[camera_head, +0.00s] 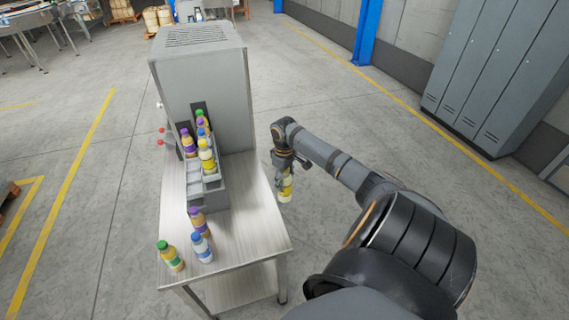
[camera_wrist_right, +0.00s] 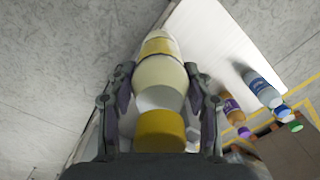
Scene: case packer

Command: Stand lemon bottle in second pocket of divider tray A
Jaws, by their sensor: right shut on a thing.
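A bottle with pale yellow contents and a yellow cap, the lemon bottle (camera_head: 287,188), hangs in my right gripper (camera_head: 284,164), off the right side of the table. In the right wrist view my right gripper (camera_wrist_right: 160,82) has its fingers on both sides of the lemon bottle (camera_wrist_right: 160,45), with the yellow cap towards the camera. The grey divider tray (camera_head: 209,198) stands on the table by the machine. Several bottles stand in it, including another yellow-capped one (camera_head: 207,156) in a front pocket. Front pockets near it look empty. My left gripper is out of view.
The steel table (camera_head: 240,235) carries loose bottles at its front: purple-capped (camera_head: 198,223), blue-capped (camera_head: 202,249) and green-capped (camera_head: 170,257). A tall grey machine (camera_head: 215,90) rises behind the tray. The table's right part is clear.

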